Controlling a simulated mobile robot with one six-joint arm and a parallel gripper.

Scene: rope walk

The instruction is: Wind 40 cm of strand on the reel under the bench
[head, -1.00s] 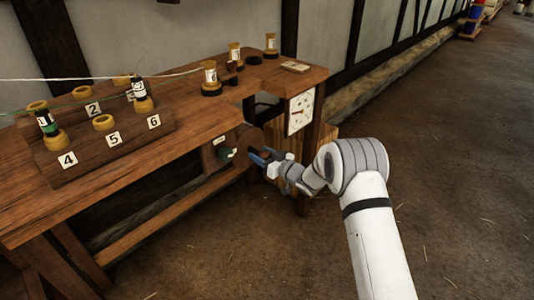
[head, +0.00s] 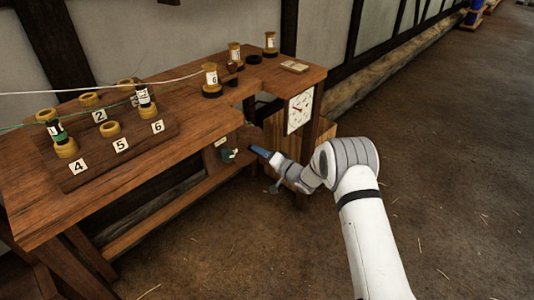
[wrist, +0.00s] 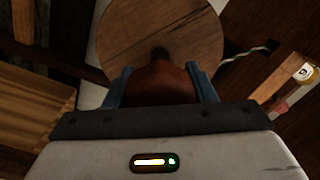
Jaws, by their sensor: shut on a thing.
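The reel's round wooden face (wrist: 155,30) fills the top of the wrist view, with a dark stub at its lower middle. My gripper (wrist: 158,72) is shut on a reddish-brown handle (wrist: 160,84), one blue finger on each side, in front of the reel face. In the head view my gripper (head: 259,151) is under the bench's front edge, below and left of the dial; the handle is hidden there. The white dial (head: 299,112) faces out on the bench's end; its needle is too small to read surely. A pale twisted strand (wrist: 244,52) runs right of the reel.
The wooden bench (head: 190,130) carries a rack with numbered places and several bobbins. A white strand (head: 110,89) runs left from a bobbin marked 6 (head: 211,78). A dark green object (head: 228,155) is left of my gripper. The floor at right is clear.

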